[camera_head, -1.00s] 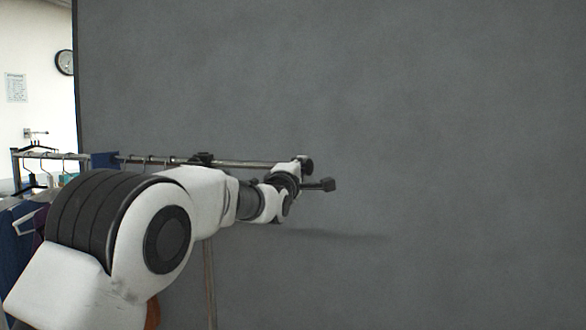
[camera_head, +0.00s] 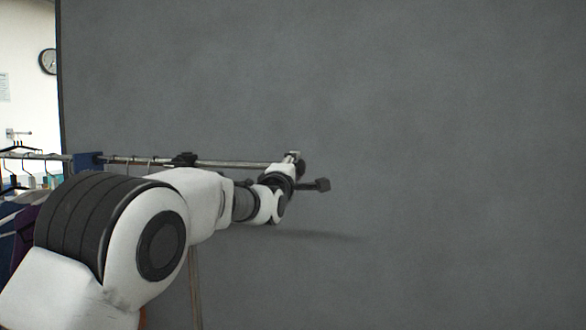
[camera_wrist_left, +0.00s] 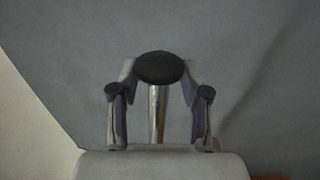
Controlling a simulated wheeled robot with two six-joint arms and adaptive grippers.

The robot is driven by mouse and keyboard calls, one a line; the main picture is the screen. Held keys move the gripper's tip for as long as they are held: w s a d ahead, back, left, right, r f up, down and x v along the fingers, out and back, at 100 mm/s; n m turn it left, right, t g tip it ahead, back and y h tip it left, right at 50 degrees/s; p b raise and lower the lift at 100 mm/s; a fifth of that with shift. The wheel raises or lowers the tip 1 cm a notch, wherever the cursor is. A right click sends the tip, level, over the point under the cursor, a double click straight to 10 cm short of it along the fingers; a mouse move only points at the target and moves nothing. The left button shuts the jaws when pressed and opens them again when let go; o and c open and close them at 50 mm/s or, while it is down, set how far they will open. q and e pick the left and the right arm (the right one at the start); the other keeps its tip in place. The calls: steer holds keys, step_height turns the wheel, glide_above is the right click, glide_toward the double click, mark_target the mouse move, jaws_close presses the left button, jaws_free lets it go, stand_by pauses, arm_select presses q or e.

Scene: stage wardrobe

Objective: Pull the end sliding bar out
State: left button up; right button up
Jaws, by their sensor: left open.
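The end sliding bar (camera_head: 240,164) is a thin metal rod running right from the rack's black clamp (camera_head: 185,160), with a dark round end cap (camera_head: 301,168). My left gripper (camera_head: 294,158) is at the bar's right end, beside the cap. In the left wrist view the fingers of my left gripper (camera_wrist_left: 159,91) stand apart, one on each side of the bar (camera_wrist_left: 154,115). I cannot tell whether the fingers touch the bar. My right gripper is not in view.
A clothes rail with hangers and a blue tag (camera_head: 88,163) stands at the left. A large grey backdrop (camera_head: 430,120) fills the area behind. The space right of the bar's end looks clear. A wall clock (camera_head: 47,61) hangs at the far left.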

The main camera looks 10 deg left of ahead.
arm_select(q)
steer(key=s+f, duration=0.2)
steer(key=s, duration=0.9)
steer(key=shift+s+a+f, duration=0.15)
steer(key=shift+s+f, duration=0.05)
steer(key=shift+s, duration=0.15)
